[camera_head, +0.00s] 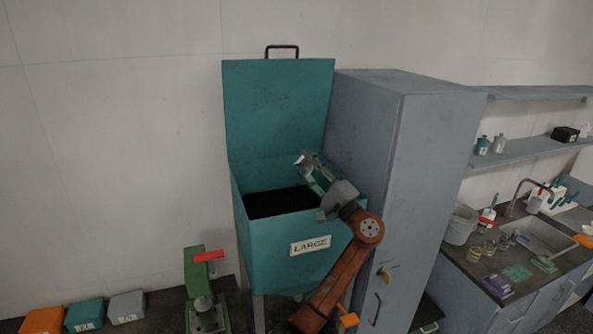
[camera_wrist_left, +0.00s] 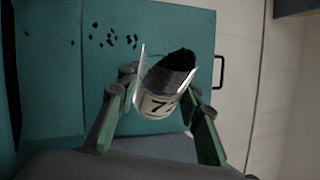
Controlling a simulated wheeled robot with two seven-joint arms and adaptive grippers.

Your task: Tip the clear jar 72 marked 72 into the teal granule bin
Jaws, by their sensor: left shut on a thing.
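The clear jar 72 (camera_wrist_left: 158,103) is in my left gripper (camera_wrist_left: 157,112), which is shut around its sides. Its label shows "7" and part of another digit, and dark granules show at its mouth. In the head view the jar (camera_head: 302,157) is small and tilted, above the teal granule bin (camera_head: 262,233), with my left gripper (camera_head: 312,172) behind it. Several dark specks stand apart from the jar in the wrist view, against the teal. The bin is open, labelled "LARGE", with black granules (camera_head: 280,203) inside. My right gripper is not in view.
The bin's raised lid (camera_head: 277,105) stands behind the jar. A tall grey cabinet (camera_head: 420,150) stands close on the right. A green device (camera_head: 203,290) with a red lever is at the lower left. Orange, teal and grey boxes (camera_head: 85,315) lie further left.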

